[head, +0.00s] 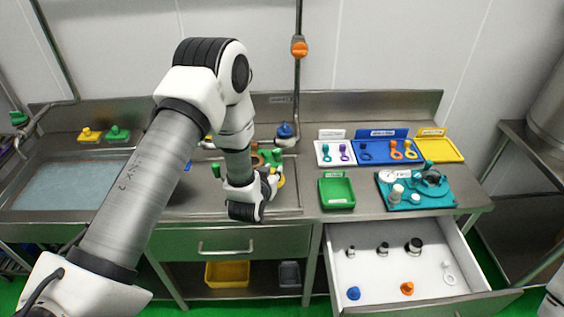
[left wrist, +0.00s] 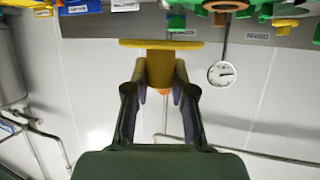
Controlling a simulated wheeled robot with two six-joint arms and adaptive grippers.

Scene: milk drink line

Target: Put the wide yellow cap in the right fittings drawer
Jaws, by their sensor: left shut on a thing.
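My left gripper (head: 272,181) is shut on the wide yellow cap (head: 281,178), above the counter's middle; my arm hides part of both in the head view. In the left wrist view the cap (left wrist: 160,68) sits between the two fingers of the gripper (left wrist: 160,92), its wide flange beyond the fingertips. The right fittings drawer (head: 445,296) is pulled open at the lower right. Inside it stand several dark-and-metal fittings, a blue cap (head: 353,293), an orange cap (head: 407,288) and a white ring-shaped piece (head: 449,274). My right gripper is not in view.
A green tray (head: 337,204) and a teal board (head: 440,199) with a gauge and fittings stand on the counter above the drawer. White, blue and yellow trays (head: 456,158) line the back. The left drawer (head: 228,243) is shut. The drawer's middle floor has bare room.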

